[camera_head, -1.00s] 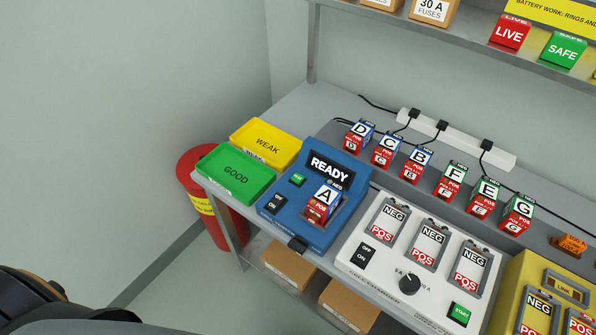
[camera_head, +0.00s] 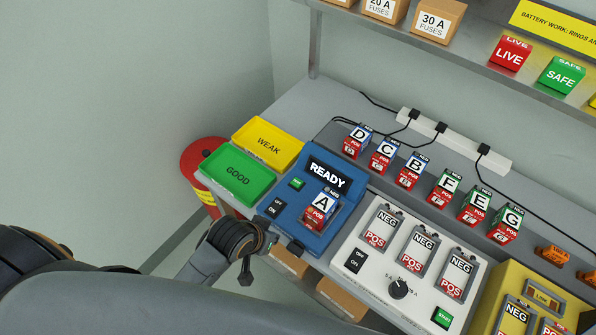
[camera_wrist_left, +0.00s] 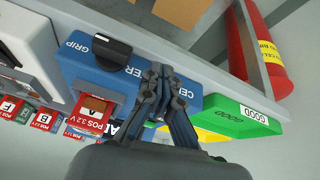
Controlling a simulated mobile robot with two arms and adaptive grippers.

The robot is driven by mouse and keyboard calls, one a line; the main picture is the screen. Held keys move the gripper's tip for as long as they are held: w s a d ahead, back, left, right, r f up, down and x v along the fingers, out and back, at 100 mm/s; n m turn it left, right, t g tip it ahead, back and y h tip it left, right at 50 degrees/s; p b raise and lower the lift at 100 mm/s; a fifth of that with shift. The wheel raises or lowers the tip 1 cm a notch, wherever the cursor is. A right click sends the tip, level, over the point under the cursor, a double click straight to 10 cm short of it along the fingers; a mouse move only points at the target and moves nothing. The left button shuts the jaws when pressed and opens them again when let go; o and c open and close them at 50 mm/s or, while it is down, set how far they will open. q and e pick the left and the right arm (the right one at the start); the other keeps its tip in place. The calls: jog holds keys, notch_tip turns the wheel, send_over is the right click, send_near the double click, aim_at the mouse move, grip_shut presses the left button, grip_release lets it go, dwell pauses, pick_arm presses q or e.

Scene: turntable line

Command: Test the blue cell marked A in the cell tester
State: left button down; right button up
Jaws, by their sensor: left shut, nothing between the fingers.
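The blue cell marked A (camera_head: 321,207) sits in the bay of the blue cell tester (camera_head: 316,240), its red POS end toward the front. The tester's screen (camera_head: 327,174) reads READY. A green button (camera_head: 297,183), an OFF/ON switch (camera_head: 275,206) and a black front knob (camera_head: 296,248) show on it. In the left wrist view the knob (camera_wrist_left: 106,51) is beside the word GRIP, and the cell's red end (camera_wrist_left: 93,112) shows. My left gripper (camera_wrist_left: 163,72) is shut and empty over the tester's front part, beside the knob. My right gripper is not in view.
A green GOOD tray (camera_head: 236,176) and yellow WEAK tray (camera_head: 268,142) lie left of the tester. The white charger (camera_head: 360,225) stands on the right. Several cells stand in a row behind. A red bin (camera_head: 200,160) stands off the bench's left end.

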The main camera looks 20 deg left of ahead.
pick_arm(q)
jog(key=shift+t+h, duration=0.5)
jog(key=shift+h, duration=0.1)
jog(key=w+d+r, duration=0.1)
jog(key=r, duration=0.1)
jog(key=w+d+r, duration=0.1)
jog(key=r, duration=0.2)
jog(key=w+r, duration=0.1)
jog(key=r, duration=0.1)
jog(key=shift+w+d+r+p, duration=0.15)
jog(key=shift+w+d+p, duration=0.15)
jog(key=shift+d+p, duration=0.1)
jog(key=w+d+r+t+h, duration=0.1)
jog(key=w+d+r+h, duration=0.1)
jog(key=w+d+r, duration=0.35)
jog(key=n, duration=0.3)
send_over(294, 183)
jog(key=shift+s+r+h+p, duration=0.1)
jog(key=shift+r+h+p, duration=0.2)
jog(key=shift+r+h, duration=0.1)
jog(key=shift+f, duration=0.15)
notch_tip(294, 183, down, 7)
jog(key=b, duration=0.8)
jog(key=shift+f+b, duration=0.3)
jog(key=shift+f, duration=0.45)
jog(key=shift+f, duration=0.15)
